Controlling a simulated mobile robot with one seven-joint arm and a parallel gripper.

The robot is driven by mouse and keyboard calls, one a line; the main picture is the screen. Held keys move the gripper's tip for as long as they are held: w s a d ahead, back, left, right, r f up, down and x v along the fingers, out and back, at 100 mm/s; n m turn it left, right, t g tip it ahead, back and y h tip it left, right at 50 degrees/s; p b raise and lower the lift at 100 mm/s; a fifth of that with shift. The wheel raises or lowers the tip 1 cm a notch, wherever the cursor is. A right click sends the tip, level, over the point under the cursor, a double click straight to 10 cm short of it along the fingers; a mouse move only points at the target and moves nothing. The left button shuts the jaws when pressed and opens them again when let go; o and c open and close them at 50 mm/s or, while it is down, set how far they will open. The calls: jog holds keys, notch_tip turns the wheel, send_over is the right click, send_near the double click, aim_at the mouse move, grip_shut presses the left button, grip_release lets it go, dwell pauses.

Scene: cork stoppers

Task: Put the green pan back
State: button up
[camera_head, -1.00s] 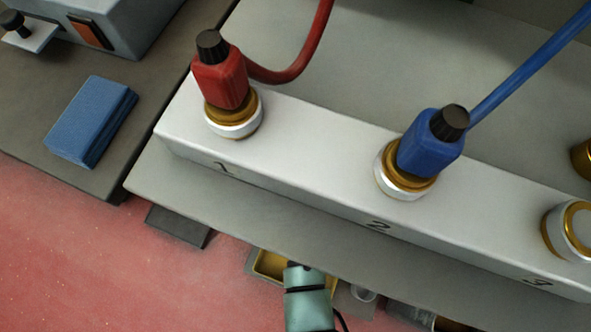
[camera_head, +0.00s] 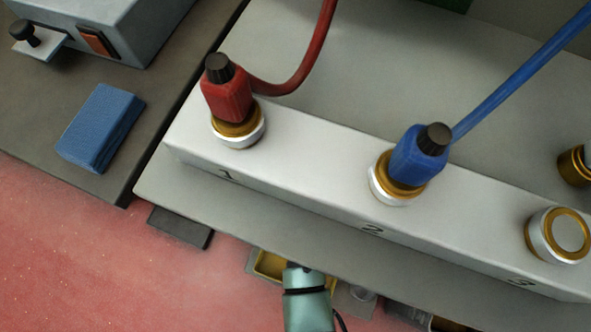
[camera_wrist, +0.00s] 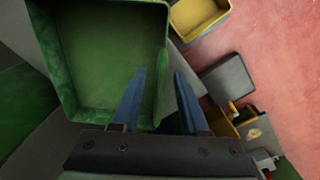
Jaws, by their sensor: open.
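The green pan (camera_wrist: 163,20), a square open tray with raised walls, fills the upper left of the wrist view. Its inside looks empty. My gripper (camera_wrist: 160,73) is open with two blue fingers. In the picture the left finger overlaps the pan's inside and the right finger lies just outside its right wall. I cannot tell whether either finger touches the wall. In the head view my gripper is not seen. A dark green piece (camera_head: 445,4) shows at that view's top edge; I cannot tell whether it is the pan.
A white rail (camera_head: 300,170) carries a red plug (camera_head: 226,92) and a blue plug (camera_head: 418,158). Their cables rise behind it. A blue block (camera_head: 100,128) lies left. A yellow tray (camera_wrist: 215,20) and dark grey block (camera_wrist: 230,78) are right of the pan.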

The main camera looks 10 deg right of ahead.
notch_tip(320, 180, up, 8)
jog(key=shift+a+r+p, duration=0.1)
jog(key=shift+a+p, duration=0.05)
jog(key=shift+p, duration=1.1)
